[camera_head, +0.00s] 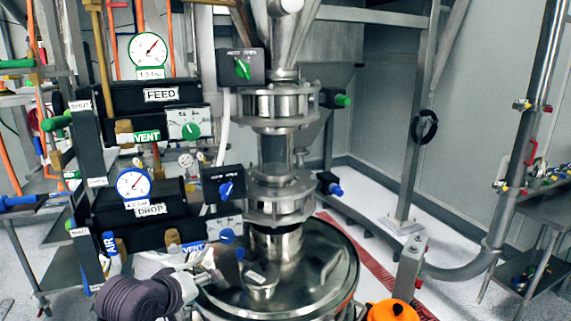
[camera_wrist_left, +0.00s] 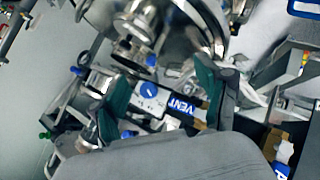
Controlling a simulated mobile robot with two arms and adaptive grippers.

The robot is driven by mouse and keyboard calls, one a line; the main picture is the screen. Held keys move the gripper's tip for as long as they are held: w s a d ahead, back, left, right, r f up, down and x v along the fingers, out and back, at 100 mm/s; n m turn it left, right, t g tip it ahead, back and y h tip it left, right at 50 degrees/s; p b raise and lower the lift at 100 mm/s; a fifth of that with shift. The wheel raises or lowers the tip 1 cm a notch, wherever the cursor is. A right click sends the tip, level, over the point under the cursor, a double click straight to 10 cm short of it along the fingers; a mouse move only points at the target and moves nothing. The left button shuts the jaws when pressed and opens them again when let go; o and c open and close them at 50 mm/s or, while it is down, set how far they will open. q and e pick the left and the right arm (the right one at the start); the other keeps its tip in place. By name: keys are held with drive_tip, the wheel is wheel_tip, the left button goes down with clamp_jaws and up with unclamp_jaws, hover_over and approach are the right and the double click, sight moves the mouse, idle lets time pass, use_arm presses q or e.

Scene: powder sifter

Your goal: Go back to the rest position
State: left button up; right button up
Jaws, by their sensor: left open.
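My left gripper (camera_head: 207,268) comes in from the lower left in the head view, low in front of the DROP panel (camera_head: 150,228) and beside the round steel lid (camera_head: 315,270). Its jaws look empty, and its fingertips are small and partly blurred there. In the left wrist view the two dark green finger pads of my left gripper (camera_wrist_left: 160,98) stand wide apart with nothing gripped between them. A blue knob (camera_wrist_left: 149,90) and a blue VENT label (camera_wrist_left: 181,106) show beyond the gap. My right gripper is not in view.
The sifter column (camera_head: 275,150) rises at the centre, with the FEED panel (camera_head: 150,100) to its left. Valve knobs and pipes crowd the left side. An orange object (camera_head: 392,312) is cut off at the bottom edge. White floor (camera_head: 455,300) lies open at the lower right.

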use_arm(q)
drive_tip(key=s+a+f+m+g+y, duration=0.1)
drive_tip(key=s+f+m+g, duration=0.15)
drive_tip(key=s+f, duration=0.65)
drive_tip(key=s+f+m+g+y, duration=0.1)
drive_tip(key=s+f+m+g, duration=0.3)
drive_tip(key=s, duration=0.8)
drive_tip(key=s+a+f+m+y, duration=0.1)
drive_tip(key=s+f+m, duration=0.1)
drive_tip(key=s+f, duration=0.7)
drive_tip(key=s+f+g+b, duration=0.15)
drive_tip(key=f+b, duration=0.25)
drive_tip(key=f, duration=1.1)
drive_tip(key=s+f+b, duration=0.2)
drive_tip(key=f+b, duration=0.2)
drive_tip(key=f, duration=1.2)
drive_tip(key=s+a+f+b, duration=0.1)
drive_tip(key=s+f+b, duration=0.2)
drive_tip(key=s+f, duration=0.5)
drive_tip(key=s+a+f+g+b, duration=0.1)
drive_tip(key=s+f+b, duration=0.2)
drive_tip(key=s+f, duration=0.5)
wheel_tip(320, 180, down, 8)
drive_tip(key=shift+s+a+f, duration=0.15)
drive_tip(key=shift+s+a, duration=0.2)
drive_tip(key=shift+a, duration=0.05)
